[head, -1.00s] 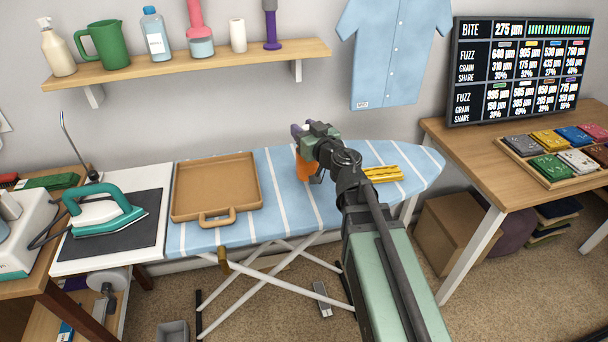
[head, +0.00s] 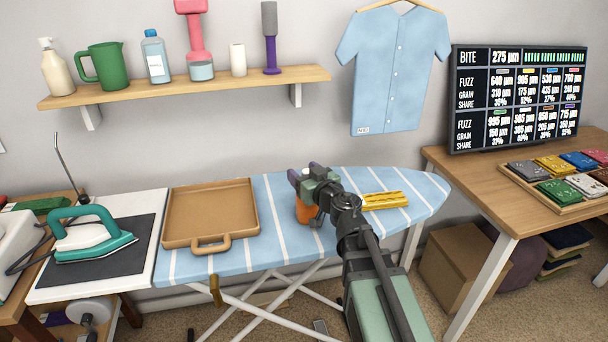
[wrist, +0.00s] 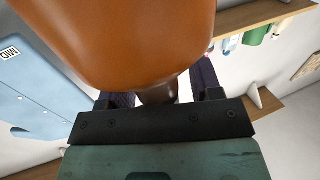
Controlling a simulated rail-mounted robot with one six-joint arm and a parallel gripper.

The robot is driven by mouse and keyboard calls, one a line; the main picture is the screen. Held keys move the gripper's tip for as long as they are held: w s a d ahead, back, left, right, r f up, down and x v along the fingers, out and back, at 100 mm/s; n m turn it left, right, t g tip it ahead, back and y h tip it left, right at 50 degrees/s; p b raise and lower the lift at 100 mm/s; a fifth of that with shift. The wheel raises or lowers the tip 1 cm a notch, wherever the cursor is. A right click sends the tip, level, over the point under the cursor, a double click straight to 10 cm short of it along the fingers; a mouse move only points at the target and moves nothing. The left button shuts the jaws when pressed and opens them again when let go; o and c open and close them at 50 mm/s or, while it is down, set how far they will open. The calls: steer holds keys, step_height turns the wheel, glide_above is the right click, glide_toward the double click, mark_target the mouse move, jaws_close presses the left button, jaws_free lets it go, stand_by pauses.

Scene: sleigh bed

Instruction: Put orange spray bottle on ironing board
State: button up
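The orange spray bottle (head: 304,211) is upright at my gripper (head: 304,178), over the middle of the ironing board (head: 275,216). My gripper is around the bottle's upper part and appears shut on it. In the wrist view the bottle's orange body (wrist: 140,35) fills the upper middle, with its narrower part between the dark fingers. The body hides the fingertips and the grip contact. The bottle's base looks at or very near the blue striped cover; the exact contact cannot be told.
A brown tray (head: 211,215) lies on the board left of the bottle. A yellow object (head: 385,201) lies to its right. A teal iron (head: 88,236) rests on a dark pad at the left. A shelf (head: 190,86) with bottles hangs above. The board's right end is clear.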

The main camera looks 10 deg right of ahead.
steer(key=shift+r+p, duration=0.3)
steer(key=v, duration=0.5)
steer(key=shift+s+d+f, duration=0.15)
steer(key=shift+s, duration=0.05)
stand_by(1.5)
